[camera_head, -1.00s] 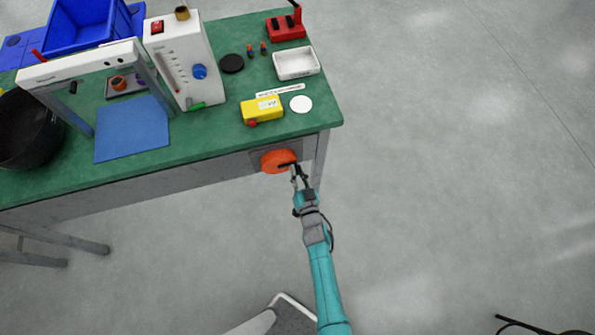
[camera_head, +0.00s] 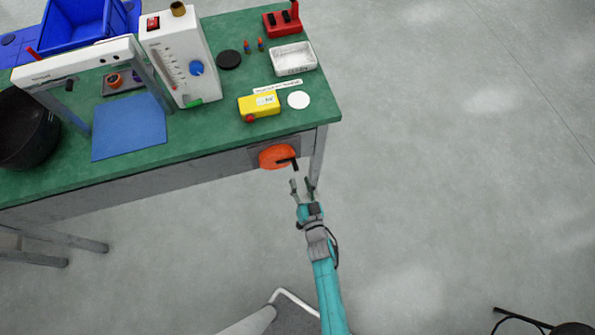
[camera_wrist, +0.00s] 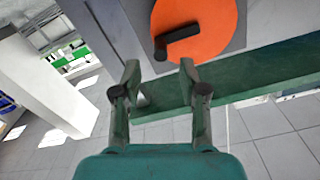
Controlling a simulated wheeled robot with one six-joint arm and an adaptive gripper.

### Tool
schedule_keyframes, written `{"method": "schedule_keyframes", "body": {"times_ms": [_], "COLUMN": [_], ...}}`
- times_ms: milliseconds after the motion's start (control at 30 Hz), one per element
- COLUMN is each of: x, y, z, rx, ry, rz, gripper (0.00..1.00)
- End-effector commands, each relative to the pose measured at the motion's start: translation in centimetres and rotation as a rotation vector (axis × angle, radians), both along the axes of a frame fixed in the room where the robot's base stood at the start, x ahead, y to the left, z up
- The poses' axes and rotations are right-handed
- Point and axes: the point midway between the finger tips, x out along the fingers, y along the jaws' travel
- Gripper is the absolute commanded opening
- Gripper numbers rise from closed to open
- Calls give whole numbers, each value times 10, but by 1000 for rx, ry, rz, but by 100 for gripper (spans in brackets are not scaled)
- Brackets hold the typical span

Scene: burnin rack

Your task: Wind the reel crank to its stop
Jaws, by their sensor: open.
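The orange reel (camera_head: 277,156) is mounted on the front side of the green bench, near its right corner. Its black crank (camera_head: 287,162) sticks out from the reel face toward the right. In the wrist view the orange reel (camera_wrist: 200,25) is at the top, with the black crank (camera_wrist: 176,40) lying slanted across its lower left. My gripper (camera_head: 302,183) is open and empty, below and in front of the reel, apart from the crank. In the wrist view its two fingers (camera_wrist: 160,75) stand apart below the crank.
The green bench (camera_head: 215,137) carries a yellow box with a red knob (camera_head: 259,106), a white disc (camera_head: 299,100), a white tray (camera_head: 293,59) and a white device with a blue knob (camera_head: 180,55). Open floor (camera_head: 430,170) lies to the right.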

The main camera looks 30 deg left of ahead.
Motion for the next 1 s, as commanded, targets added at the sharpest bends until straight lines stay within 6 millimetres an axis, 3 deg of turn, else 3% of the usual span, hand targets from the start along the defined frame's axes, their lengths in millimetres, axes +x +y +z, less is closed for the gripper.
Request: {"method": "schedule_keyframes", "body": {"times_ms": [200,367,1000], "x": [-25,-36,-40], "y": [-30,-42,-46], "z": [0,0,0], "rx": [0,0,0], "ry": [0,1,0], "rz": [-1,-1,0], "gripper": [43,43,43]}}
